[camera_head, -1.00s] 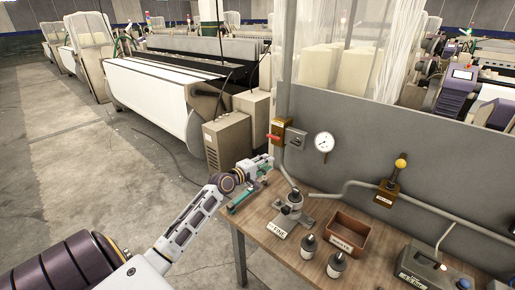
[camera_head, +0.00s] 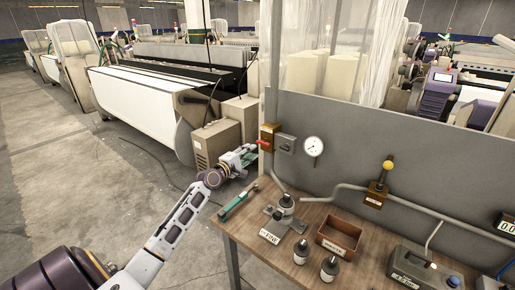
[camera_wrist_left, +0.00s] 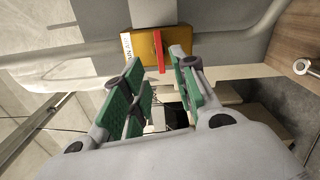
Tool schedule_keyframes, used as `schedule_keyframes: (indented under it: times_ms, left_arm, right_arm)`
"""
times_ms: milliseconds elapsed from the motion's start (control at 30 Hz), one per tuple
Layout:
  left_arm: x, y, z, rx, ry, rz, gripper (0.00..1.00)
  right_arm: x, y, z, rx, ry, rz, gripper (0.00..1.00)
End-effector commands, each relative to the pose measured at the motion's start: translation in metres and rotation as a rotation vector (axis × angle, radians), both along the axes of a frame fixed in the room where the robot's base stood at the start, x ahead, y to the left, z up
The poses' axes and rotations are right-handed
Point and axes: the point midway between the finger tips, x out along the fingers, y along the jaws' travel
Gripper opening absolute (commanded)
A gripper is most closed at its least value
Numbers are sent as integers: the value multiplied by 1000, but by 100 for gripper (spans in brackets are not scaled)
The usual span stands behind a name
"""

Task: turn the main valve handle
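The main valve is an orange-yellow box (camera_head: 268,134) with a red handle (camera_head: 264,143), on the grey panel at the left end of the bench. In the left wrist view the red handle (camera_wrist_left: 159,52) stands out upright against the yellow box (camera_wrist_left: 144,46), whose label is partly hidden. My left gripper (camera_head: 252,154) is just left of and below the handle in the head view. In the wrist view the green-padded fingers of my left gripper (camera_wrist_left: 157,58) are apart, with the handle showing between their tips. I cannot tell whether they touch it. My right gripper is not in view.
A wooden bench (camera_head: 262,207) holds a green tool (camera_head: 238,204), a metal fixture (camera_head: 285,220), dark-topped bottles (camera_head: 301,251), a brown tray (camera_head: 338,236) and a grey device (camera_head: 410,265). A gauge (camera_head: 313,147) and a yellow-knobbed valve (camera_head: 377,190) are on the panel. A loom stands behind.

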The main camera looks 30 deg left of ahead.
Motion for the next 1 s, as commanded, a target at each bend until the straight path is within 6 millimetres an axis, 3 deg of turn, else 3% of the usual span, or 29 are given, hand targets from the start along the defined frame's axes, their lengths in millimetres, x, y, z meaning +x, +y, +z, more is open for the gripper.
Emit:
schedule_keyframes:
  times_ms: [1000]
  left_arm:
    - [69, -5, -1, 1, 0, 0, 28]
  right_arm:
    - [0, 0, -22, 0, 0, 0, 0]
